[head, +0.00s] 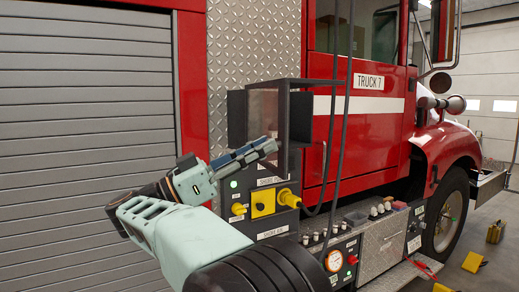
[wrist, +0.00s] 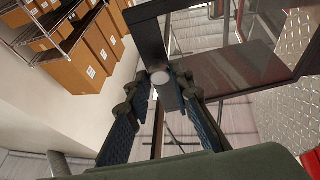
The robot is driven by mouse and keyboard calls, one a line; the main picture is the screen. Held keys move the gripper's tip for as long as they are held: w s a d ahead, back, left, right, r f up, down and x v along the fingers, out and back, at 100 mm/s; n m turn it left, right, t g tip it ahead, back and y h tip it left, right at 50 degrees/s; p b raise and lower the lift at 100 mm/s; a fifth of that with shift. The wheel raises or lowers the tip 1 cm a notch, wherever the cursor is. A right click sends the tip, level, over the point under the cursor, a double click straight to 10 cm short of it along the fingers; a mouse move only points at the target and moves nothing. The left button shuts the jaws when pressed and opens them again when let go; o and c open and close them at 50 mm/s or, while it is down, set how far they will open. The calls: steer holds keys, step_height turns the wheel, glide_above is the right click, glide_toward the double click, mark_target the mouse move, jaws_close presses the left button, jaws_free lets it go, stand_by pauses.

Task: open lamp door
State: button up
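The lamp door is a dark frame with a see-through pane (head: 263,112), on a dark box at the truck's side. Its frame (wrist: 148,38) and pane (wrist: 232,62) also show in the wrist view. It seems to stand out from the box, but I cannot tell its exact angle. My gripper (head: 272,146) is at the door's lower near corner. In the wrist view, my gripper's fingertips (wrist: 163,76) lie on both sides of a grey, round-ended handle (wrist: 167,95) and appear to touch it. The head view does not show the handle clearly.
Below the box is a pump panel with yellow valves (head: 263,203) and a red knob (head: 352,260). Dark hoses (head: 342,120) hang just right of the box. A grey roller shutter (head: 85,120) is at left. Shelved cardboard boxes (wrist: 85,55) show in the wrist view.

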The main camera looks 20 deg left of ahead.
steer(key=o, duration=0.4)
steer(key=shift+c, duration=0.2)
steer(key=v, duration=1.2)
